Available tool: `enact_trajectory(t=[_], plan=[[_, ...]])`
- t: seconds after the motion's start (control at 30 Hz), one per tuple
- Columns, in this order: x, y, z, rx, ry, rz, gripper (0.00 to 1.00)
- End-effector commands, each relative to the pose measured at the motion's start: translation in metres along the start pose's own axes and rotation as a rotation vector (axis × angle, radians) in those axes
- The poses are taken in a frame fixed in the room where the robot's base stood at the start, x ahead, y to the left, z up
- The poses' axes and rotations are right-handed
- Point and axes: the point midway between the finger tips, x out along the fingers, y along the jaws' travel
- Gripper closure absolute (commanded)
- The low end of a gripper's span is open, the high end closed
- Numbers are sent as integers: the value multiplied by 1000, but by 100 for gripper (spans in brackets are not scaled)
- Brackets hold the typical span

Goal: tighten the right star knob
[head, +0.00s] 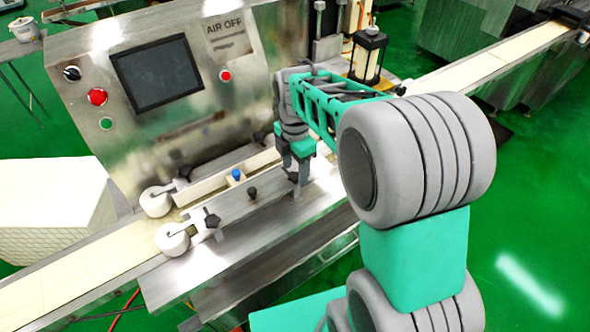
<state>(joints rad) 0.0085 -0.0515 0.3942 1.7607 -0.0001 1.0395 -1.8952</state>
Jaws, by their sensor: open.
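My gripper (295,177) points down over the right part of the machine's conveyor, with its fingers apart around or just beside a small dark knob at the right end of the front rail. The fingers mostly hide that knob, and I cannot tell whether they touch it. A black star knob (212,220) shows on the front left bracket by a white roller (172,239). Another dark knob (185,172) sits on the back left bracket. A small black knob (252,192) and a blue knob (237,174) stand on the rails between.
The steel control panel (130,100) with a dark screen (155,73) and red buttons rises behind the conveyor. A lantern-like black fixture (368,54) stands at the back right. White blocks (50,210) lie at left. Green floor is open at right.

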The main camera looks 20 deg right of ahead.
Motion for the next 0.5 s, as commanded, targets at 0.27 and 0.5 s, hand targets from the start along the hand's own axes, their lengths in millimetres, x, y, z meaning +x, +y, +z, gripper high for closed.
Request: enact_trajectory(t=[0.27,0.5], plan=[[11,0,0,1,0,1,44],[11,0,0,1,0,1,57]])
